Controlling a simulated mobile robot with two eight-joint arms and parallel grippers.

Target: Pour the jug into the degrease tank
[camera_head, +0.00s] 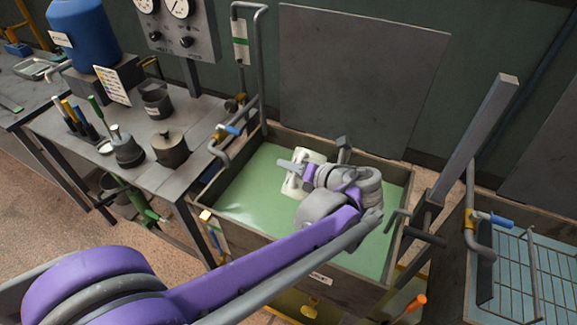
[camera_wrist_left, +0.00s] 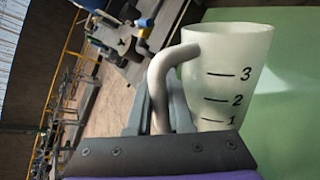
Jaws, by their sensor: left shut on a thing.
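The jug (camera_head: 293,187) is white, with black marks 1, 2 and 3 showing in the left wrist view (camera_wrist_left: 232,75). My left gripper (camera_wrist_left: 158,108) is shut on the jug's handle. In the head view the jug is over the degrease tank (camera_head: 230,240), above its pale green liquid. My left wrist (camera_head: 335,190) hides part of the jug and tank. The wrist view's background is turned sideways, so the jug's exact tilt is hard to tell. No falling stream shows, and the jug's inside is hidden. My right gripper is out of view.
A bench (camera_head: 205,105) with metal pots stands left of the tank. A pipe with a blue-handled valve (camera_head: 228,130) rises at the tank's back left. A grey upright post (camera_head: 470,140) and a second tank with a wire rack (camera_head: 530,270) stand right.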

